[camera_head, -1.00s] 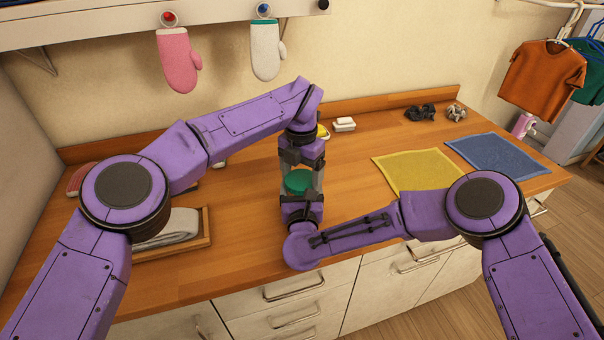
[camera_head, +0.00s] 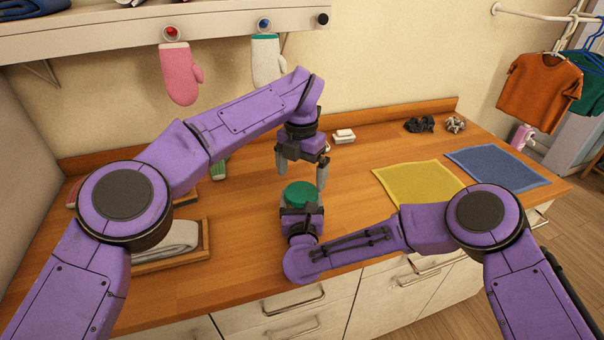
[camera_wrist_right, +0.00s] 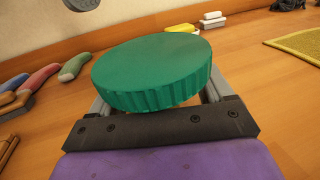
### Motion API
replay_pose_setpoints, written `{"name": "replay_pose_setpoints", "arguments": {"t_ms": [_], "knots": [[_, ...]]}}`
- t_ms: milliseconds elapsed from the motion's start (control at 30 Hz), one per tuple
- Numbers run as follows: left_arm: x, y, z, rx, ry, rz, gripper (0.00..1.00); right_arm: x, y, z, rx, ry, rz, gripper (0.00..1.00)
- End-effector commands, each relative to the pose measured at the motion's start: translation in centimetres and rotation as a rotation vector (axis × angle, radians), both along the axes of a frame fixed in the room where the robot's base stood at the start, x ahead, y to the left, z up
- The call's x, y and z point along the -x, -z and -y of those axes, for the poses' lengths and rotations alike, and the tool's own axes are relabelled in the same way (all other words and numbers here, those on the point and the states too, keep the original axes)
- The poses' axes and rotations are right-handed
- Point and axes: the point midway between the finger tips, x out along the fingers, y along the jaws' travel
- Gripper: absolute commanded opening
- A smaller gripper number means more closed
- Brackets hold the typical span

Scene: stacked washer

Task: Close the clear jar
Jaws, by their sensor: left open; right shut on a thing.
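The clear jar shows mostly as its green ridged lid (camera_head: 299,194), which sits on top. The lid also fills the middle of the right wrist view (camera_wrist_right: 153,72) and looks level. The jar's body is hidden below the lid and behind my right gripper. My right gripper (camera_head: 300,208) is shut on the jar from the front, just below the lid. My left gripper (camera_head: 302,178) is open, pointing down above and slightly behind the lid, and holds nothing.
A wooden tray (camera_head: 205,240) with a folded grey cloth lies at the left. A yellow cloth (camera_head: 415,184) and a blue cloth (camera_head: 497,166) lie at the right. A white block (camera_head: 344,135) stands behind. The counter between jar and yellow cloth is clear.

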Motion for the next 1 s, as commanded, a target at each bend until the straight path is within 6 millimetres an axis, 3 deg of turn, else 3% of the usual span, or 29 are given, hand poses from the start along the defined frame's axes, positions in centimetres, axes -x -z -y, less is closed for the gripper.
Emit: {"name": "replay_pose_setpoints", "arguments": {"t_ms": [100, 333, 500, 867, 1000], "knots": [[-0.2, -1.5, 0.1, -0.03, -0.017, 0.039, 1.0, 0.0, 0.0, 0.0, 0.0, 0.0, 0.0, 0.0], [-0.3, -3.4, -0.1, -0.017, -0.601, 0.032, 1.0, 0.0, 0.0, 0.0, 0.0, 0.0, 0.0, 0.0], [0.0, -3.5, 0.0, 0.001, -0.848, 0.0, 1.0, 0.0, 0.0, 0.0, 0.0, 0.0, 0.0, 0.0], [0.0, -3.3, 0.0, -0.001, -0.88, -0.001, 1.0, 0.0, 0.0, 0.0, 0.0, 0.0, 0.0, 0.0], [0.0, -2.0, 0.0, -0.003, -0.878, -0.002, 1.0, 0.0, 0.0, 0.0, 0.0, 0.0, 0.0, 0.0]]}}
